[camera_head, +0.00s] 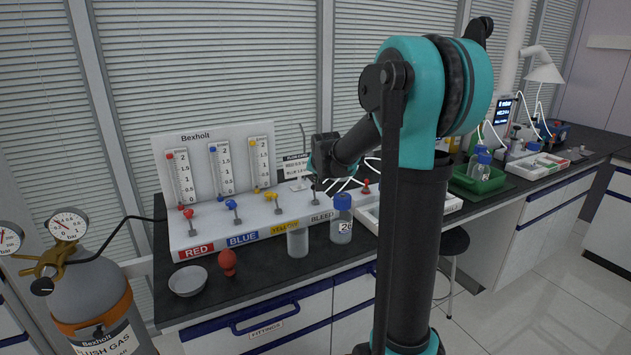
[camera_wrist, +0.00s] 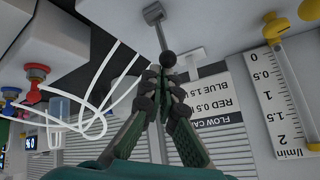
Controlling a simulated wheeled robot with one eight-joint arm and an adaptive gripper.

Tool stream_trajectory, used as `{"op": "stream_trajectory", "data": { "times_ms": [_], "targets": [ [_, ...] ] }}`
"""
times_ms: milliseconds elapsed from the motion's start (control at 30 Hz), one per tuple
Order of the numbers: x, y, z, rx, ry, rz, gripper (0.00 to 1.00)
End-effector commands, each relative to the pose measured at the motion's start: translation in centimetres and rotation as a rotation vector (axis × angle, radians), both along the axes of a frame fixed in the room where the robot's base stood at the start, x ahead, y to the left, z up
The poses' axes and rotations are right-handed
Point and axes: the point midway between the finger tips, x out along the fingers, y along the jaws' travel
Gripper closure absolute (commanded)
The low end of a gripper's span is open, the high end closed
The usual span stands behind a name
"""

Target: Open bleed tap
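The bleed tap stands at the right end of the white panel's base, above the BLEED label (camera_head: 321,216). In the wrist view its grey lever (camera_wrist: 160,35) ends in a black ball (camera_wrist: 168,60). My gripper (camera_wrist: 166,76) points at this lever, with its fingers drawn together in a narrow V. The fingertips are right at the ball. Whether they press on it I cannot tell. In the head view my gripper (camera_head: 318,184) is over the tap and partly hides it.
Red (camera_head: 189,214), blue (camera_head: 232,206) and yellow (camera_head: 273,197) taps stand to the left under their flow tubes. A blue-capped bottle (camera_head: 341,220), a clear beaker (camera_head: 298,240), a red bulb (camera_head: 228,262) and a shallow dish (camera_head: 188,281) stand in front.

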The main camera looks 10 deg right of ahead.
Motion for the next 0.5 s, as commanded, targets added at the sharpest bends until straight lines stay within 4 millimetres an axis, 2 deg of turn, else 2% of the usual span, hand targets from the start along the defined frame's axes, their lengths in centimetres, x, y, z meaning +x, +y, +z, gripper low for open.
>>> {"op": "stream_trajectory", "data": {
  "times_ms": [200, 500],
  "targets": [
    [-1.5, -0.5, -0.1, 0.051, -0.155, -0.002, 1.0],
    [-2.7, -0.8, -0.3, 0.052, -0.155, 0.0, 1.0]
  ]
}}
